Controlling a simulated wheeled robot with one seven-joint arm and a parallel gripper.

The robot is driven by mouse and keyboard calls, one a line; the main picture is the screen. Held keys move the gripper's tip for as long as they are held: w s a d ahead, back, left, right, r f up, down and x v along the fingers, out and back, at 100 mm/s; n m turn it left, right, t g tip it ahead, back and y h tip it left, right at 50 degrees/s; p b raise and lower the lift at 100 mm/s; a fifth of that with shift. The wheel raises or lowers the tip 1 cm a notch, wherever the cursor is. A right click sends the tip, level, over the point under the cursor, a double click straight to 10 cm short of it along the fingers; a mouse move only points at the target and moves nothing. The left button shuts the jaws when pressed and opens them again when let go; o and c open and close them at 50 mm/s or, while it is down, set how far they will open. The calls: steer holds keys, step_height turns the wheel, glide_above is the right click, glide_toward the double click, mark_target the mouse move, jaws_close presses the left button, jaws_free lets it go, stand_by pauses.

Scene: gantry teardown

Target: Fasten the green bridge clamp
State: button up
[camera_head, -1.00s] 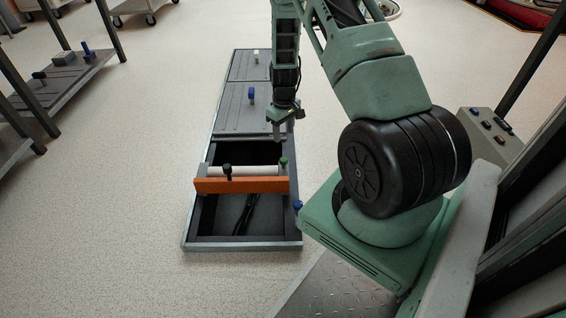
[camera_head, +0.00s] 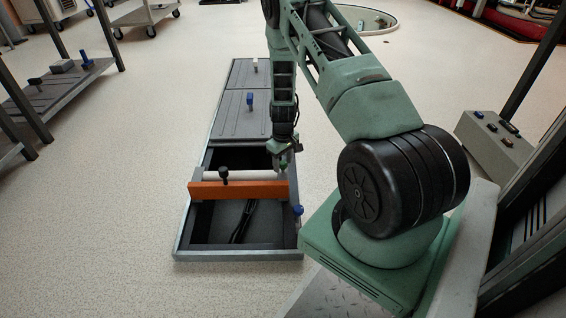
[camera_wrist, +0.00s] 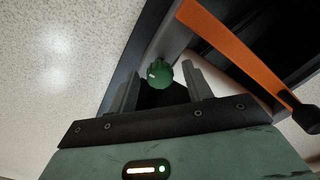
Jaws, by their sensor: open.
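The green clamp (camera_wrist: 160,73) shows in the wrist view as a round ribbed knob with a small white mark, at one end of the orange bar. In the head view the green clamp (camera_head: 284,164) is mostly hidden by my gripper (camera_head: 287,158) at the bridge's right end. In the wrist view my gripper (camera_wrist: 162,84) is open, with its two fingers on either side of the knob in the picture. I cannot tell whether they touch it. The bridge is an orange bar (camera_head: 240,190) with a pale roller (camera_head: 225,175) behind it, lying across an open pit.
A black clamp (camera_head: 224,177) stands on the bridge's left part. A blue knob (camera_head: 298,210) is on the pit's right rim, and another blue handle (camera_head: 249,100) stands on a closed cover behind. Dark cables (camera_head: 243,222) lie in the pit.

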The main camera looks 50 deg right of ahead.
steer(key=shift+c, duration=0.3)
steer(key=c, duration=0.9)
